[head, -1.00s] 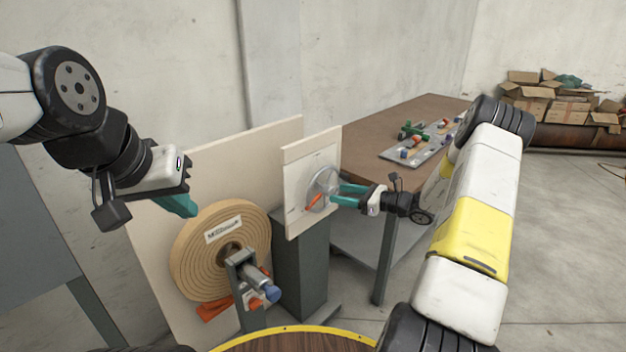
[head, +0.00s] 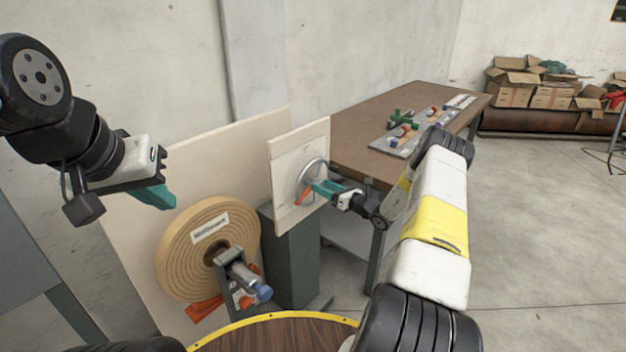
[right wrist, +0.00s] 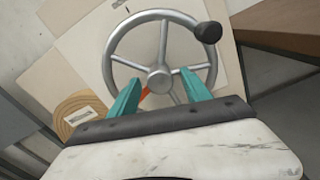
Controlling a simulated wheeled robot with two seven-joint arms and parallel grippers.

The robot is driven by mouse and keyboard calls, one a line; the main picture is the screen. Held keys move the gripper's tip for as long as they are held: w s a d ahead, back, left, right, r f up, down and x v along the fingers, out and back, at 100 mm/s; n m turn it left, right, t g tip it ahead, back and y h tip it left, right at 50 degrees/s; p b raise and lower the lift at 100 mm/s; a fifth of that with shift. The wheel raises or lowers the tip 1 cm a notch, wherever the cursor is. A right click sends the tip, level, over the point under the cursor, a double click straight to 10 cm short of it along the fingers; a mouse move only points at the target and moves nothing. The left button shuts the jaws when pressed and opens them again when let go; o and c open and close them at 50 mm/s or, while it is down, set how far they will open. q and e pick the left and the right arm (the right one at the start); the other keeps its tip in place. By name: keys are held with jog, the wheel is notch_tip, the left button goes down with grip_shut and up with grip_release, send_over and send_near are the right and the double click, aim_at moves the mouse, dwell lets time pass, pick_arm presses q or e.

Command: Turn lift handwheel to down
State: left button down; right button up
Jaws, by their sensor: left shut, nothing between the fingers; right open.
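The lift handwheel (head: 303,168) is a grey metal wheel on a pale upright panel (head: 285,158). In the right wrist view the handwheel (right wrist: 163,75) shows its rim, spokes, hub and a black knob (right wrist: 208,32) at upper right. An orange pointer shows beside the hub, partly hidden. My right gripper (head: 319,188) is at the wheel. In its wrist view the open teal fingers of that gripper (right wrist: 158,88) lie either side of the area just below the hub, over the lower wheel. Contact cannot be told. My left gripper (head: 163,199) is shut and empty, away at left.
A wound tan coil (head: 180,262) stands on a spindle holder left of the grey pedestal (head: 290,262). A brown-topped table (head: 360,112) with a board of coloured parts (head: 382,143) is behind my right arm. Cartons (head: 550,95) are far right. Open floor lies at right.

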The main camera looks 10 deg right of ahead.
jog(key=shift+c, duration=0.3)
grip_shut()
dwell(1.2)
